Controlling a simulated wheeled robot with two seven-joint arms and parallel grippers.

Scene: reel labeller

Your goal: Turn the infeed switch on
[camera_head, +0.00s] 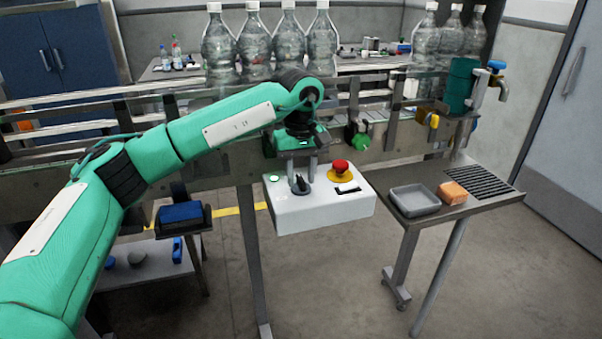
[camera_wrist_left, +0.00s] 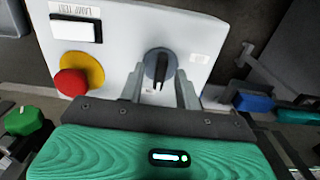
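A white control box (camera_head: 325,208) hangs at the front of the line. It carries a black rotary switch (camera_head: 299,185), also seen in the left wrist view (camera_wrist_left: 159,66), where its grip bar runs roughly up and down the picture. The label beside it is too small to read, so I cannot confirm it is the infeed switch. My left gripper (camera_head: 301,166) is over the box, pointing down at the switch. In the left wrist view its fingers (camera_wrist_left: 160,88) are apart, one on each side of the knob, with visible gaps. My right gripper is not in view.
A red emergency button (camera_head: 341,167) on a yellow disc and a white rocker (camera_head: 347,189) sit beside the switch. A green knob (camera_head: 362,141) is close behind. A side table (camera_head: 447,208) with a grey tray (camera_head: 415,200) stands right. Large bottles (camera_head: 255,45) line the conveyor.

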